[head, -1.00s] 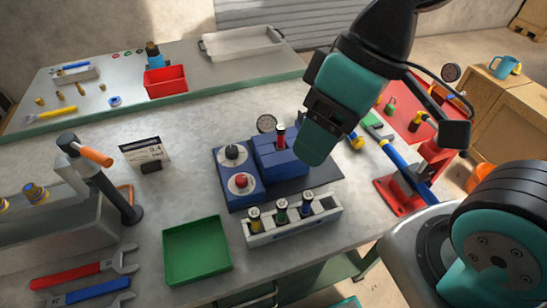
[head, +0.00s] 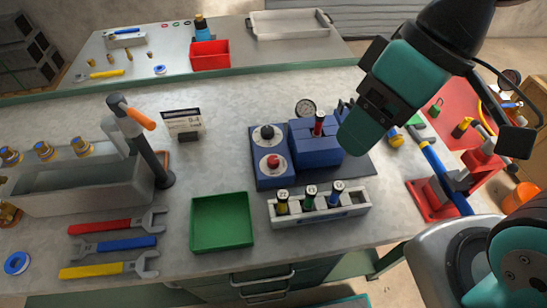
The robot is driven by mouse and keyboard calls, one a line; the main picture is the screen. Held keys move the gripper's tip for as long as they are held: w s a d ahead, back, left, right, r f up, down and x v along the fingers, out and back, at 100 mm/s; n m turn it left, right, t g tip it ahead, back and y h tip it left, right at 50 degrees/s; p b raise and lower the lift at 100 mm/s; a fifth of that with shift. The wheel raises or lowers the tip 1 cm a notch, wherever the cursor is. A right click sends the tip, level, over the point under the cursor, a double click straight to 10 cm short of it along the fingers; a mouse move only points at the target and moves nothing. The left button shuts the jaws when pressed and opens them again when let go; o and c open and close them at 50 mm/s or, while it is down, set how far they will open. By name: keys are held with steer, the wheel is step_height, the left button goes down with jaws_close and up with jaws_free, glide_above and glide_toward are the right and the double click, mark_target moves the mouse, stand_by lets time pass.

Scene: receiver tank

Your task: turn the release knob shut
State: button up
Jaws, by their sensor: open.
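A blue unit stands on a dark plate on the grey bench in the head view. Its left block (head: 257,146) carries a black knob (head: 267,132) at the back and a red knob (head: 273,161) in front, each on a pale round dial. I cannot tell which is the release knob. The taller blue block (head: 316,152) beside it has a red-capped cylinder (head: 319,121) in its top. A round gauge (head: 305,108) stands behind. My gripper (head: 345,110) is open, right of the blue unit and apart from the knobs; my teal wrist hides most of its fingers.
A white rack (head: 318,214) with several capped cylinders stands in front of the unit. A green tray (head: 222,222) and wrenches (head: 112,245) lie front left. A sign (head: 184,122) and a post with an orange handle (head: 137,118) stand left. A red stand (head: 433,199) is right.

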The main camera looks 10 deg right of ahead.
steer(key=w+a+f+n+h+b, duration=0.25)
steer(key=w+f+n+b, duration=0.3)
steer(key=w+n, duration=0.45)
steer(key=n+h+b, duration=0.2)
steer(key=n, duration=0.5)
glide_toward(273, 159)
steer(key=shift+n+y, duration=0.25)
steer(key=shift+n, duration=0.05)
step_height(273, 159, down, 10)
steer(key=shift+d+r+p, duration=0.2)
steer(key=shift+p, duration=0.65)
steer(key=c, duration=0.9)
